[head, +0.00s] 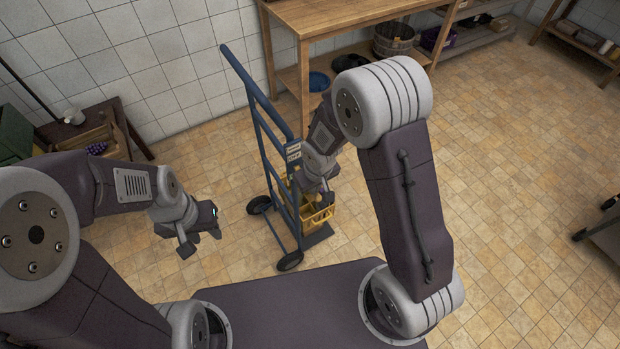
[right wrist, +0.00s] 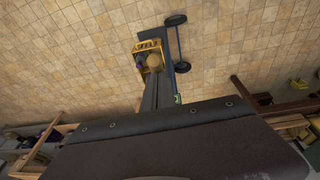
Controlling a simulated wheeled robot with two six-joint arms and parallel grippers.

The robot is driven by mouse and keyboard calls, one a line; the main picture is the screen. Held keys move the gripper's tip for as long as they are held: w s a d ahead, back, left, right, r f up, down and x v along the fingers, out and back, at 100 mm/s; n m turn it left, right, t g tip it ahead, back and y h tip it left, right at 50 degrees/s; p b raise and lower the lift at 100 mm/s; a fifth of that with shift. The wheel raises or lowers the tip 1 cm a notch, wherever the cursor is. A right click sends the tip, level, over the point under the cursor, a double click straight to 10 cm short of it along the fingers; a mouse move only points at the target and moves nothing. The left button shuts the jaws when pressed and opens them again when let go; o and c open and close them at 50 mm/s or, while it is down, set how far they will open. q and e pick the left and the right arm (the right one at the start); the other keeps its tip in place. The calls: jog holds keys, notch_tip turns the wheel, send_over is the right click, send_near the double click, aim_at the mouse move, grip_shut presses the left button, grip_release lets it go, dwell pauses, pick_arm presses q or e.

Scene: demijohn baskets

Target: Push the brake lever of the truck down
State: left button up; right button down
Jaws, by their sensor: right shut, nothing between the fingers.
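The truck (head: 270,135) is a blue upright hand truck with two black wheels, standing left of my right forearm. Small pale labels (head: 293,151) sit on its frame; I cannot make out the brake lever, which may be behind my right arm. A yellow crate (head: 318,217) stands at the truck's foot, and the right wrist view shows it too (right wrist: 150,46). My right gripper (head: 328,194) is shut and empty, pointing down beside the truck above the crate; whether it touches anything is unclear. My left gripper (head: 201,242) is open and empty, left of the truck.
A wooden bench (head: 330,15) with a lower shelf stands behind the truck, with a blue basin (head: 318,81) under it. A small dark table (head: 120,110) is at the left wall.

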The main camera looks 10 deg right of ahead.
aim_at(315, 196)
jog(key=f+b, duration=0.3)
jog(key=shift+s+d+f, duration=0.1)
jog(key=shift+s+f, duration=0.2)
jog(key=shift+f, duration=0.05)
jog(key=shift+f+b, duration=0.35)
jog(key=shift+s, duration=0.1)
jog(key=shift+r, duration=0.1)
